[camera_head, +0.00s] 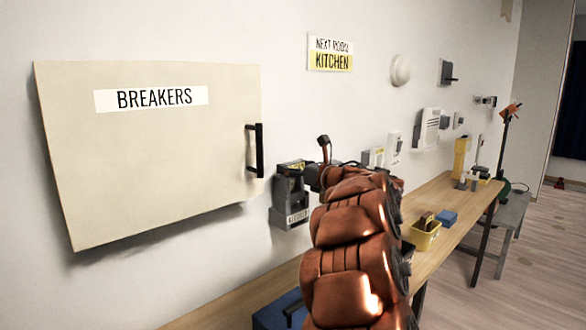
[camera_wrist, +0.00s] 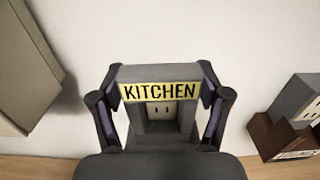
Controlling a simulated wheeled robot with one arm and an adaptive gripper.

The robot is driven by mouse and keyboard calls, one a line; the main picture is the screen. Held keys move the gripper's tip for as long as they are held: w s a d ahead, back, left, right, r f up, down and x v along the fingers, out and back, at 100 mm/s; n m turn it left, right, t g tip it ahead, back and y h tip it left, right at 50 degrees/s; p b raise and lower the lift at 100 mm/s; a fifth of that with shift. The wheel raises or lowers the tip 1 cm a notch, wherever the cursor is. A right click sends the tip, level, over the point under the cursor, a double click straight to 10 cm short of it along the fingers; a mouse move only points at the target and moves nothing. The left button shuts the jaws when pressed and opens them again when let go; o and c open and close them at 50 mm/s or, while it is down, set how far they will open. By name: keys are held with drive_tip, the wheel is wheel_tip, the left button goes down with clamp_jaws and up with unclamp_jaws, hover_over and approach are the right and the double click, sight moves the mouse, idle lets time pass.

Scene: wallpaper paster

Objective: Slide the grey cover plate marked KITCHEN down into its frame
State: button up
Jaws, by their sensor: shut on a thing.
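The grey cover plate (camera_wrist: 157,74) with its yellow KITCHEN label is upright between my fingers in the wrist view. My gripper (camera_wrist: 160,90) is shut on it, with one finger at each side. Below the plate's lower edge a pale socket (camera_wrist: 161,112) shows in the opening of the grey frame (camera_wrist: 160,141). The plate is above the socket; whether its edges sit in the frame's grooves I cannot tell.
A cream BREAKERS cabinet (camera_head: 150,150) with a black handle (camera_head: 255,150) is close on the left. A wooden bench (camera_head: 440,205) runs below, carrying a yellow tray (camera_head: 425,238) and a blue box (camera_head: 447,218). A brown holder (camera_wrist: 280,138) is on the right in the wrist view.

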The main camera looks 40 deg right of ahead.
drive_tip(key=shift+f+b, duration=1.25)
drive_tip(key=shift+b, duration=0.05)
drive_tip(key=o, duration=1.2)
drive_tip(key=shift+c, duration=0.2)
drive_tip(key=shift+s, duration=0.1)
drive_tip(key=s, duration=1.1)
drive_tip(key=shift+s, duration=0.4)
drive_tip(key=shift+a, duration=0.15)
